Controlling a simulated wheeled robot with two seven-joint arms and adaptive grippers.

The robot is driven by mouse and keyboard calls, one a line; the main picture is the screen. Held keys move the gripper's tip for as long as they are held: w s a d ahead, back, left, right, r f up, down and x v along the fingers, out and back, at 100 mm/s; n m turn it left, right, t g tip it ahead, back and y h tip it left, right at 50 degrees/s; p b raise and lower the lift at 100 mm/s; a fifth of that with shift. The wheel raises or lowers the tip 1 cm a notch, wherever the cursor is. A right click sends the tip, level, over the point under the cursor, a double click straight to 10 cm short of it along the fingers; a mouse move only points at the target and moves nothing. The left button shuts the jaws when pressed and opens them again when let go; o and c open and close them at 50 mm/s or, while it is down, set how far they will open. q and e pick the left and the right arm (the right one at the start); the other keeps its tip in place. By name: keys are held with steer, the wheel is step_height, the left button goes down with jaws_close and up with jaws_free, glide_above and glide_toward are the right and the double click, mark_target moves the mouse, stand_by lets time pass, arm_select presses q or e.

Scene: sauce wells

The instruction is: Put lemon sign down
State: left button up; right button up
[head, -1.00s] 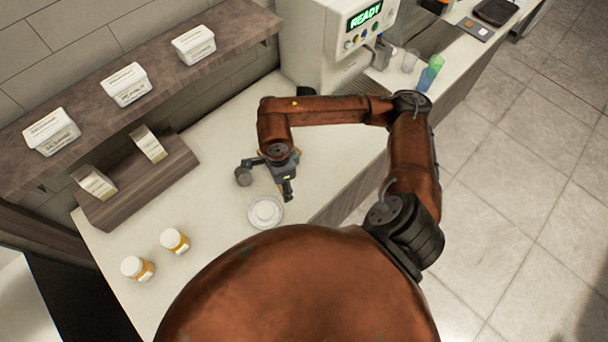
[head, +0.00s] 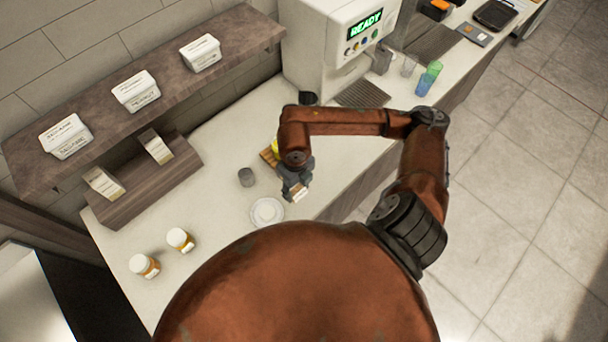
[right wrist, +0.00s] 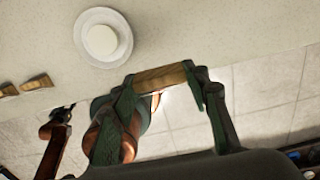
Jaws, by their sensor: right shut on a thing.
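My right gripper (head: 298,192) is shut on a small sign with a wooden edge and a pale face (head: 300,194). It holds the sign near the front edge of the counter, to the right of a white saucer (head: 283,215). In the right wrist view, the sign's wooden edge (right wrist: 162,77) spans the two fingertips, close to the counter edge line. Its lettering cannot be read, and whether it touches the counter is unclear. A yellow thing (head: 274,146) and a wooden piece (head: 267,158) show partly behind my right arm.
Two jars (head: 180,240) (head: 144,266) stand at the front left. A wooden stand (head: 140,188) with two cards is behind. A shelf (head: 100,122) bears white tubs. A drinks machine (head: 335,45) stands at the back.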

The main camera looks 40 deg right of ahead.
steer(key=w+d+f+p, duration=0.1)
steer(key=w+d+f, duration=0.2)
steer(key=d+f, duration=0.1)
steer(key=w+d+f+p, duration=0.2)
steer(key=w+d+f, duration=0.2)
steer(key=shift+w+d+f, duration=0.1)
steer(key=shift+w+d, duration=0.05)
steer(key=shift+w+d+f, duration=0.1)
steer(key=shift+d+f, duration=0.1)
steer(key=shift+f, duration=0.05)
step_height(320, 180, down, 3)
steer(key=shift+w+r+p, duration=0.1)
steer(key=shift+p, duration=0.7)
steer(key=shift+f, duration=0.25)
steer(key=shift+f, duration=0.2)
steer(key=o, duration=0.9)
steer(key=shift+r, duration=0.1)
steer(key=shift+o, duration=0.2)
